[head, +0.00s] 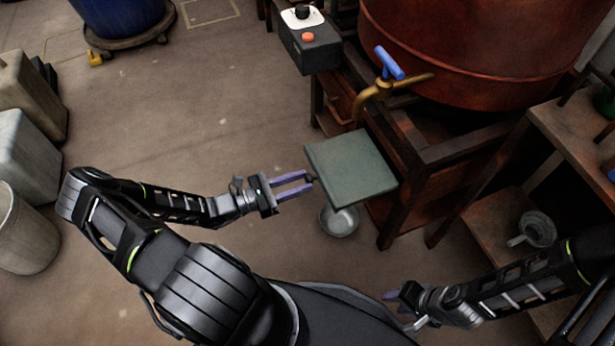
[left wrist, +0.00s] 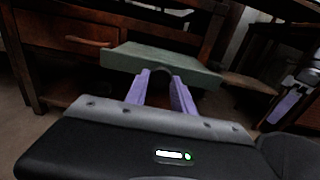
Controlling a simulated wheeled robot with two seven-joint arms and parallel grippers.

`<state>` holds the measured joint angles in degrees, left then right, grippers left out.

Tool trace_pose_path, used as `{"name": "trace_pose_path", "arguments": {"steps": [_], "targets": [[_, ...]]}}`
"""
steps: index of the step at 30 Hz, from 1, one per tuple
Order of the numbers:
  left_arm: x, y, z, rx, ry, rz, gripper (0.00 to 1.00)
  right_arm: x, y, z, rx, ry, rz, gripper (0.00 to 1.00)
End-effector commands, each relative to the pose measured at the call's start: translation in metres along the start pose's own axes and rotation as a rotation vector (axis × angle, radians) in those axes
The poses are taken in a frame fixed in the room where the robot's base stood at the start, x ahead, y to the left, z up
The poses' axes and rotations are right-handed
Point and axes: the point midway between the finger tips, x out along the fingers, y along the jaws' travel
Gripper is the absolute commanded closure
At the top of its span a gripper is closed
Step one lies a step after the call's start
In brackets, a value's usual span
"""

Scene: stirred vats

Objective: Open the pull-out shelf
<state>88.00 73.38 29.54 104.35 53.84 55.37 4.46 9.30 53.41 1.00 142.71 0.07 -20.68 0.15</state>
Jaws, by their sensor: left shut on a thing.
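The pull-out shelf (head: 350,168) is a flat grey-green board sticking out from the dark wooden stand under the copper vat. It also shows in the left wrist view (left wrist: 155,57), straight ahead of the fingers. My left gripper (head: 308,182) is at the shelf's left edge, its purple fingers shut on a small dark knob there. In the left wrist view the fingertips (left wrist: 163,74) meet around this dark knob (left wrist: 162,71). My right gripper (head: 393,304) is low at the right, away from the shelf, and its finger gap is hard to make out.
A copper vat (head: 470,50) with a brass tap (head: 380,92) and blue handle stands above the shelf. A metal bowl (head: 340,221) is below the shelf. A control box (head: 312,50) is at the back. Pale containers (head: 25,150) stand at the left; the floor between is clear.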

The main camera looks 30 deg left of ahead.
Motion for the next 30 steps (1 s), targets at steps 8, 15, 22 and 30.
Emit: {"name": "trace_pose_path", "arguments": {"steps": [8,15,22,30], "targets": [[0.001,-0.001,-0.001,0.000,-0.001,-0.002,0.66,0.000,0.000,0.000,0.000,0.000,0.000,0.64],[0.001,0.000,0.000,0.001,-0.001,-0.001,0.48,0.000,0.000,0.000,0.000,0.000,0.000,0.64],[0.000,0.000,0.000,0.001,0.000,0.000,0.48,0.000,0.000,0.000,0.001,0.001,0.000,0.64],[-0.023,0.001,0.000,0.002,0.002,0.002,0.48,-0.004,-0.002,0.001,-0.001,-0.002,-0.001,0.64]]}}
